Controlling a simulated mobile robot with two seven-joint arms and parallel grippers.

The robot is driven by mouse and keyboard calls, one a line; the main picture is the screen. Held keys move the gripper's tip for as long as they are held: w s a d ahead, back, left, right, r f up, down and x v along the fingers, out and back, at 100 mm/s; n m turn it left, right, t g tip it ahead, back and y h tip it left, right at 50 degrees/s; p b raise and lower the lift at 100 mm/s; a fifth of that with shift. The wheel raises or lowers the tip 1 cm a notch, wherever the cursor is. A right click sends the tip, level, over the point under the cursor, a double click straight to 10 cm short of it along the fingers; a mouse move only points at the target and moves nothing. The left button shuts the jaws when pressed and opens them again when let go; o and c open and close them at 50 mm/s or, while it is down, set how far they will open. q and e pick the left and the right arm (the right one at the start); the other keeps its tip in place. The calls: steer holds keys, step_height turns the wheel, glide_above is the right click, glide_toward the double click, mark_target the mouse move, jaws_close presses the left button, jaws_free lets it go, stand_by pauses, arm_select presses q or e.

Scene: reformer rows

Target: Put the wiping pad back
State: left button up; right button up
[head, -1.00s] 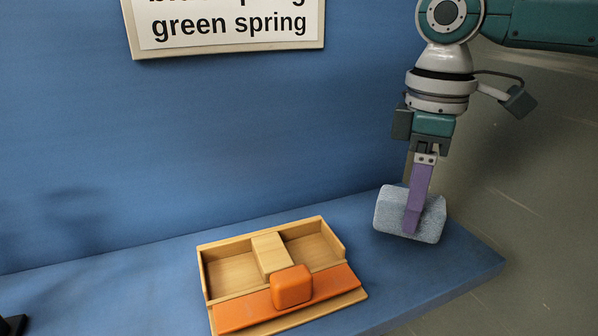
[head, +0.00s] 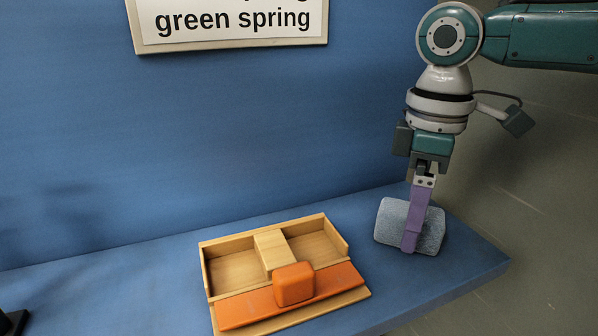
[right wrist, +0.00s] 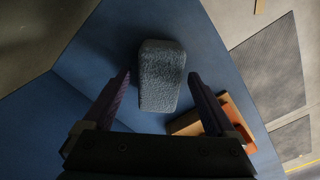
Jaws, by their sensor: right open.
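The wiping pad (head: 393,222), a grey-blue textured block, rests on the blue bench top near its right end. My right gripper (head: 411,245) points down over it with a purple finger in front of the pad. In the right wrist view the pad (right wrist: 161,76) lies between the two fingers, with a gap visible on each side, so the gripper (right wrist: 160,82) is open around it. The far finger is hidden by the pad in the head view. My left gripper is not seen.
A wooden tray (head: 226,244) with two empty compartments and an orange front strip (head: 240,310) stands left of the pad. An orange block (head: 294,284) sits on the strip. A sign (head: 232,22) hangs on the blue back panel. The bench's right edge is close to the pad.

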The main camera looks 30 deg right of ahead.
step_height(320, 180, up, 12)
steer(key=p, duration=0.2)
steer(key=shift+r+p, duration=0.1)
steer(key=shift+p, duration=0.2)
stand_by(0.4)
